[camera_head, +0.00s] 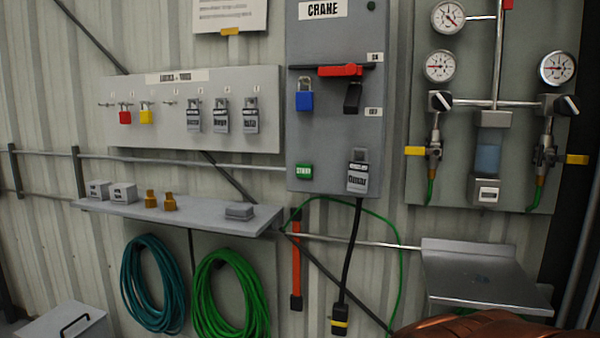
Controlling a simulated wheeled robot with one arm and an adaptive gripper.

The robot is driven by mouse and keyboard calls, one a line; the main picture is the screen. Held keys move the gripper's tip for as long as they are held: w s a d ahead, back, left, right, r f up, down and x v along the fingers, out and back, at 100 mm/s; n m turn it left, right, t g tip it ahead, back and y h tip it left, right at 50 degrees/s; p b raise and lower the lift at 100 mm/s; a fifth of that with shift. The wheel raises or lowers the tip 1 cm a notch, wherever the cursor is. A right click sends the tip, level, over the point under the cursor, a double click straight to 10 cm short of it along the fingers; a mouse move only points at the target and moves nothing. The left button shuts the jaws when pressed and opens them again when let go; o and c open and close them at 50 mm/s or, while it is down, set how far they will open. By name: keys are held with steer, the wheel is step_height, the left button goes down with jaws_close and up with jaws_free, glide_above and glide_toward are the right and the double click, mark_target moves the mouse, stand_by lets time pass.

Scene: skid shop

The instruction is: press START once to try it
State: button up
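The green START button (304,171) is at the lower left of the grey CRANE panel (330,130), in the head view. Above it on the same panel, a red handle (340,70) lies level beside the upper label, with a black part hanging below its right end. A blue padlock (304,96) hangs at the left, below the handle's black bar; I cannot tell exactly what it passes through. My gripper is not in view. Nothing is seen touching the button.
A lock board (180,134) with red and yellow padlocks and grey tags is at left, above a shelf (185,212). Coiled hoses (152,285) hang below. A gauge panel (490,60) and metal shelf (480,280) stand right. A copper-brown shape (490,327) fills the bottom right.

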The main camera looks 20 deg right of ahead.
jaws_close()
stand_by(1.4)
